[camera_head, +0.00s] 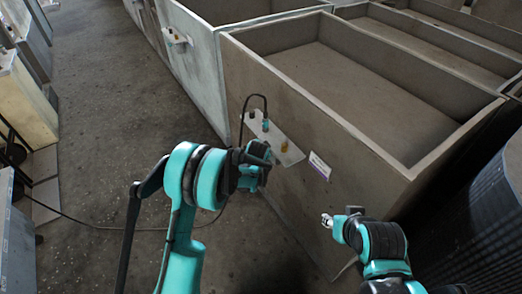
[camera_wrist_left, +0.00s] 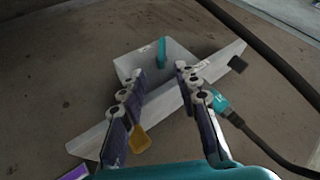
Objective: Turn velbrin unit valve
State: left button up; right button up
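A pale plate (camera_head: 285,147) is fixed to the side wall of a large brown bin. In the left wrist view, the plate (camera_wrist_left: 105,135) carries a pale box (camera_wrist_left: 140,64) with an upright teal lever (camera_wrist_left: 162,54), which looks like the valve handle. My left gripper (camera_wrist_left: 159,72) is open, its fingers spread on either side of the lever; whether they touch it I cannot tell. In the head view, my left gripper (camera_head: 262,163) is in front of the plate and hides part of it. My right gripper (camera_head: 328,220) is lower right, away from the plate; its finger state is unclear.
A yellow piece (camera_wrist_left: 139,139) and a teal plug (camera_wrist_left: 220,103) with a black cable (camera_wrist_left: 262,146) are on the plate near my left fingers. A purple-and-white label (camera_head: 319,166) is on the bin wall (camera_head: 300,185). A dark ribbed cylinder (camera_head: 490,225) stands right; open floor lies left.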

pick_arm(q)
jog(key=w+f+n+h, duration=0.1)
jog(key=w+f+n, duration=0.1)
jog(key=n, duration=0.8)
jog(key=w+f+n+t+h, duration=0.1)
jog(key=w+f+n, duration=0.2)
jog(key=n, duration=0.8)
jog(key=w+f+n+h, duration=0.2)
jog(key=w+f+n, duration=0.1)
jog(key=n, duration=0.7)
jog(key=shift+w+a+f+n+t, duration=0.1)
jog(key=shift+w+f+n+t, duration=0.1)
jog(key=shift+n+t, duration=0.1)
